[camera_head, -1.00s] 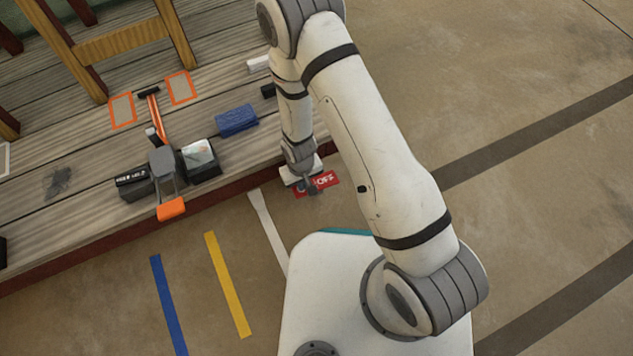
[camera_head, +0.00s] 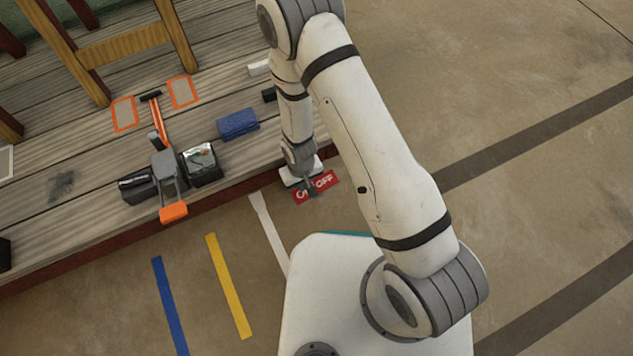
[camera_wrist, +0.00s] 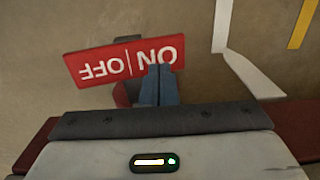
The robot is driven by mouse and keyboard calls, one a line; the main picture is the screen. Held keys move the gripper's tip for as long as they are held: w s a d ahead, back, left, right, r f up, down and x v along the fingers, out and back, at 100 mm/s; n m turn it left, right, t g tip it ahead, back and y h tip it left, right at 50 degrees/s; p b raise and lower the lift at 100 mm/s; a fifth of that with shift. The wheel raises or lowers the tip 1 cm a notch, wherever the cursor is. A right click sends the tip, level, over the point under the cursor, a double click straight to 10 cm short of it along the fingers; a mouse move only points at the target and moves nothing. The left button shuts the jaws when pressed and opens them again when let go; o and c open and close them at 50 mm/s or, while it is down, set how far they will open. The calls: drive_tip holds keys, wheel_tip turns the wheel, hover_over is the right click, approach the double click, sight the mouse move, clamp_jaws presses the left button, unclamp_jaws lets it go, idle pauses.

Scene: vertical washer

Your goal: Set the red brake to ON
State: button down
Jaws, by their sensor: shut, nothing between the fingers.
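The red sign plate with white ON and OFF lettering (camera_wrist: 100,62) shows upside down in the wrist view, ON at the right and OFF at the left. In the head view the red plate (camera_head: 327,181) lies at the bench's front edge, partly behind my gripper. My gripper (camera_wrist: 158,72) is shut and empty, its fingertips over the lower edge of the ON half; I cannot tell whether they touch it. In the head view my gripper (camera_head: 311,190) covers part of the ON lettering. A dark red part (camera_wrist: 124,94) shows beside the fingers, below the plate, mostly hidden.
The floor with blue, yellow and white stripes is open in front.

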wheel_tip(320, 180, up, 5)
drive_tip(key=p, duration=0.4)
idle(0.5)
drive_tip(key=w+d+r+m+p, duration=0.15)
drive_tip(key=d+r+p, duration=0.35)
drive_tip(key=r, duration=0.9)
drive_tip(key=w+d+r+m+t+p, duration=0.15)
drive_tip(key=r+p, duration=0.45)
drive_tip(key=r, duration=0.8)
drive_tip(key=w+d+r+p, duration=0.35)
drive_tip(key=r+p, duration=0.25)
drive_tip(key=r, duration=0.9)
drive_tip(key=s+d+r+m+p, duration=0.1)
drive_tip(key=s+d+r+p, duration=0.3)
drive_tip(key=r, duration=0.6)
drive_tip(key=s+d+r+m+p, duration=0.1)
drive_tip(key=s+d+r+p, duration=0.4)
drive_tip(key=r, duration=0.6)
drive_tip(key=s+d+r+m+t+p, duration=0.1)
drive_tip(key=s+d+r+p, duration=0.3)
drive_tip(key=r, duration=0.7)
drive_tip(key=shift+s+d+r+p, duration=0.2)
drive_tip(key=shift+s+p, duration=0.35)
drive_tip(key=shift+p, duration=0.65)
